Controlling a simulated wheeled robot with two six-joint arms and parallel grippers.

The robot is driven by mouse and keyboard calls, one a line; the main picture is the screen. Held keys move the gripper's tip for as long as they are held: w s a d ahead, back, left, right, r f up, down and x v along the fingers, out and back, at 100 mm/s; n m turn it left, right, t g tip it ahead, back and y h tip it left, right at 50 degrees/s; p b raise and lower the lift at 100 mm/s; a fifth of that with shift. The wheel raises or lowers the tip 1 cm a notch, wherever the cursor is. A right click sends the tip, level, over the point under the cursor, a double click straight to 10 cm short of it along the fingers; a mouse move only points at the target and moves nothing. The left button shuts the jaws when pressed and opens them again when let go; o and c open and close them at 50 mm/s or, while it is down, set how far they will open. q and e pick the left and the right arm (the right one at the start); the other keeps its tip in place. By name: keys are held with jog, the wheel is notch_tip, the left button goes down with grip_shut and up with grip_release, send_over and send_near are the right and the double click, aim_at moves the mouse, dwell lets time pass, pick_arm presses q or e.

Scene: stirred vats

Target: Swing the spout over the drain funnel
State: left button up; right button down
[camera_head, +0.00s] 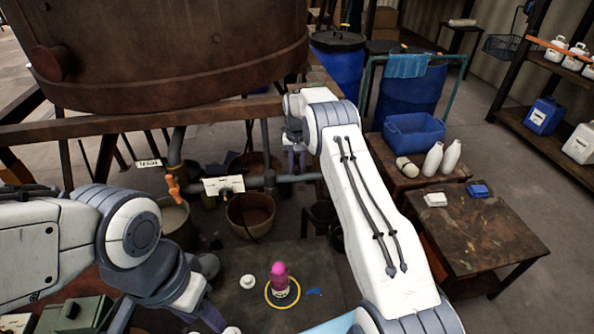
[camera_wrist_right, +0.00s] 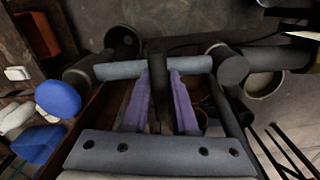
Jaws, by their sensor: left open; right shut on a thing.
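A grey pipe runs under the rusty vat (camera_head: 160,50); its right-hand length, which looks like the spout (camera_head: 308,178), extends to the right past a valve with a pale plate (camera_head: 224,186). My right gripper (camera_head: 293,165) reaches down to this pipe. In the right wrist view its purple fingers (camera_wrist_right: 165,85) are shut around a dark bar beside a grey-blue crosspiece (camera_wrist_right: 190,65). A dark round vessel (camera_head: 321,213), perhaps the drain funnel, stands below and right of the pipe end; I cannot be sure. My left gripper (camera_head: 166,322) is open and empty at the lower left.
A tan bucket (camera_head: 250,213) stands below the pipe. A pink-topped object (camera_head: 279,277) stands inside a yellow ring on the dark surface. An orange tap (camera_head: 173,188) hangs at left. A table (camera_head: 480,240) and blue drums (camera_head: 410,100) stand at right. Floor beyond the table is clear.

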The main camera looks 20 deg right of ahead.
jog(key=shift+w+d+r, duration=0.15)
jog(key=shift+w, duration=0.1)
jog(key=c, duration=0.8)
grip_release()
jog(key=shift+o, duration=0.2)
jog(key=shift+r, duration=0.4)
notch_tip(320, 180, up, 10)
jog(key=shift+s+f+b, duration=0.1)
jog(key=shift+f+b, duration=0.1)
jog(key=shift+b, duration=0.55)
